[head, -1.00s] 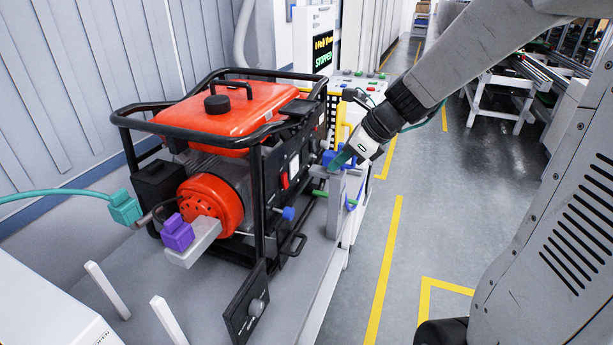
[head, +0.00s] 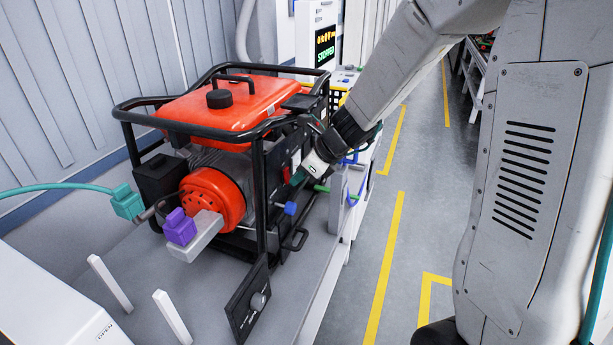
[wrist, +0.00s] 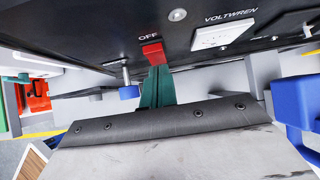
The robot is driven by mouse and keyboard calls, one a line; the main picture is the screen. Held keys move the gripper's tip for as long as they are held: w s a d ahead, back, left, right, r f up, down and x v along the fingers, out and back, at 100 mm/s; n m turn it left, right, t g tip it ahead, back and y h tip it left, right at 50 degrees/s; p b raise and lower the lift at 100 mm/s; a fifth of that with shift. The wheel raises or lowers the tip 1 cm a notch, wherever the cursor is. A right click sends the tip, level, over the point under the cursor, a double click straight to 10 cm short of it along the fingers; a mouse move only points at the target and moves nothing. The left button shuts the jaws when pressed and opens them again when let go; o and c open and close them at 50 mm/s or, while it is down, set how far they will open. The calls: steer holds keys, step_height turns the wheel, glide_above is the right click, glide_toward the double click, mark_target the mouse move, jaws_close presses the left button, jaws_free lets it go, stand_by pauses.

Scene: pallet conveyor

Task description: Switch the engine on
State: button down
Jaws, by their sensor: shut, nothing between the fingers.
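The engine is a red generator (head: 235,105) in a black tube frame. Its dark front panel (wrist: 90,35) fills the top of the wrist view. A red switch (wrist: 152,52) sits on that panel, with the word OFF printed beside it; the switch also shows in the head view (head: 285,173). My gripper (wrist: 156,72) is shut and empty. Its teal fingertips point at the red switch and are at or very near it; I cannot tell whether they touch. In the head view my gripper (head: 298,178) is close against the panel.
A blue knob (wrist: 129,92) sticks out beside the switch. A voltmeter (wrist: 218,36) is on the panel. A stand with blue and green handles (head: 340,190) is close to the right of my gripper. A screen (head: 325,45) behind reads STOPPED. The aisle floor is clear.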

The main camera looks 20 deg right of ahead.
steer(key=shift+w+a+f, duration=0.1)
steer(key=shift+a, duration=0.05)
stand_by(0.3)
steer(key=shift+r, duration=0.9)
